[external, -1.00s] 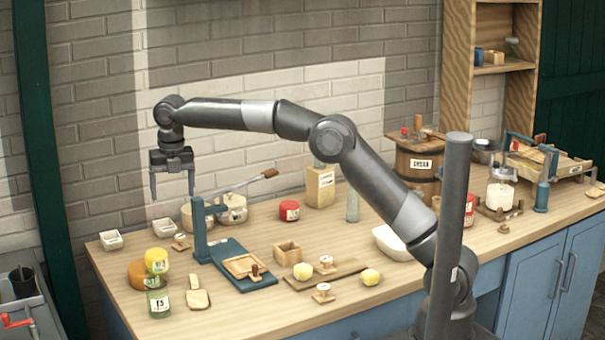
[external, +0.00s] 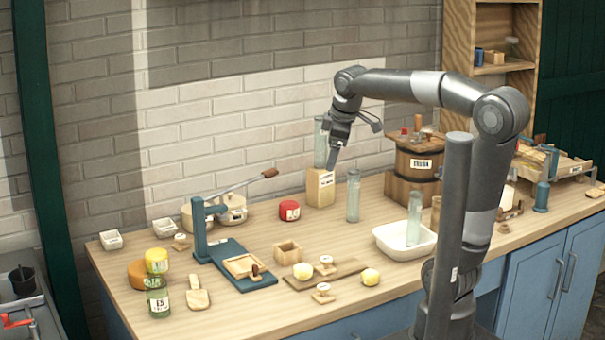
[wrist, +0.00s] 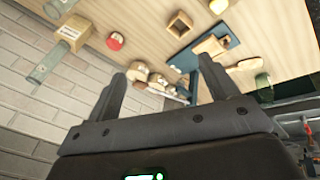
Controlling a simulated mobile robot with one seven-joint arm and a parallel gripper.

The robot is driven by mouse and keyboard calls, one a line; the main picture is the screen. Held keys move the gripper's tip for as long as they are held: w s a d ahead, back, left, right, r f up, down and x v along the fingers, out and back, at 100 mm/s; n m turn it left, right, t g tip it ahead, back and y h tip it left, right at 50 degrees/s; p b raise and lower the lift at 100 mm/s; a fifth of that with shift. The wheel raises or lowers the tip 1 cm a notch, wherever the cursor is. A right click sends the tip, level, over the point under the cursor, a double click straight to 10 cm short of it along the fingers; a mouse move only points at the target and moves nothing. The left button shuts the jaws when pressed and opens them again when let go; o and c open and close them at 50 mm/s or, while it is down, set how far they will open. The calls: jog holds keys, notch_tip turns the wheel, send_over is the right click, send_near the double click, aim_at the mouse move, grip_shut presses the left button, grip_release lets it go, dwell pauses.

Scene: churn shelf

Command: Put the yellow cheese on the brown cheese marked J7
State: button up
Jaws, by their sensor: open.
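A yellow cheese (external: 157,256) is at the left front of the table in the external view. A clear jar marked 13 (external: 159,304) is directly in front of it and overlaps it. A brown-orange cheese wheel (external: 139,274) lies just beside it on the left, partly hidden; I see no mark on it. Paler brown-tan rounds (external: 232,209) lie farther back, with a label too small to read. No J7 is legible. My gripper (external: 354,147) is open and empty, tilted above the back middle of the table, far right of the yellow cheese. Its open fingers show in the wrist view (wrist: 168,68).
Glass cylinders (external: 353,196) and a wooden box (external: 320,188) stand near and below my gripper. A red labelled round (external: 289,210) is left of them. A blue press (external: 235,262) stands between there and the yellow cheese. A white tray (external: 425,249) is at the right.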

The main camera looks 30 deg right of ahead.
jog(key=s+d+f+m, duration=0.4)
jog(key=s+m, duration=0.1)
jog(key=s, duration=0.1)
jog(key=s+d+f+m+t, duration=0.1)
jog(key=s+d+f+m, duration=0.4)
jog(key=s, duration=0.2)
jog(key=shift+s+d+m, duration=0.25)
jog(key=shift+m, duration=0.15)
